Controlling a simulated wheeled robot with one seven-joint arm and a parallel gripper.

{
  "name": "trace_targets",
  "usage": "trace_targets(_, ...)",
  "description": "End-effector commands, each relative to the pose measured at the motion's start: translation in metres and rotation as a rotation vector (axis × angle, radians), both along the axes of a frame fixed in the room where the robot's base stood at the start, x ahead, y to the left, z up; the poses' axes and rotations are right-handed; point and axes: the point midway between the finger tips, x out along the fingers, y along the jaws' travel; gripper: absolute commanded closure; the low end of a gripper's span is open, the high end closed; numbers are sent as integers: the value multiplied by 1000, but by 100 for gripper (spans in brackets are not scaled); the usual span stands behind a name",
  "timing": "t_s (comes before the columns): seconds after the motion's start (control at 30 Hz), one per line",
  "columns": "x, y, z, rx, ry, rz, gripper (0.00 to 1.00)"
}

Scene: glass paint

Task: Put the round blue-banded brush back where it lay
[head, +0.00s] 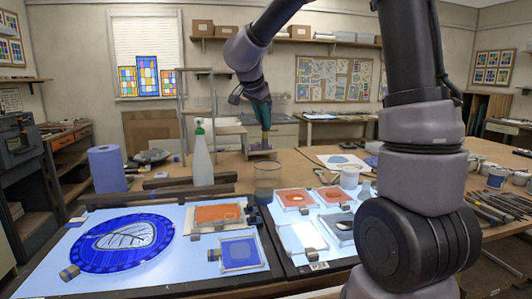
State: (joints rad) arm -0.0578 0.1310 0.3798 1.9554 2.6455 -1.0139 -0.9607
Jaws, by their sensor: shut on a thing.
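My gripper (264,128) hangs down at the middle back, over the far wooden table. It is shut on a small tan and brownish thing (264,143), which looks like the brush. It is small in the head view, and I cannot make out a blue band on it.
A spray bottle (202,160) and a blue paper roll (106,169) stand at the left back. Several tools (495,208) lie at the right.

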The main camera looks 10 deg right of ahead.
Motion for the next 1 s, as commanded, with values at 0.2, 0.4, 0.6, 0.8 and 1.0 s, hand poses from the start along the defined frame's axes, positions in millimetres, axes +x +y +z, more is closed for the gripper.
trace_targets(0.2,0,0,1,1,1,0,100)
trace_targets(0.4,-1,-1,2,115,-47,-86,100)
trace_targets(0.6,-1,-2,1,465,-184,-345,100)
trace_targets(0.8,0,0,1,608,-239,-447,100)
trace_targets(1.0,0,0,1,608,-239,-447,100)
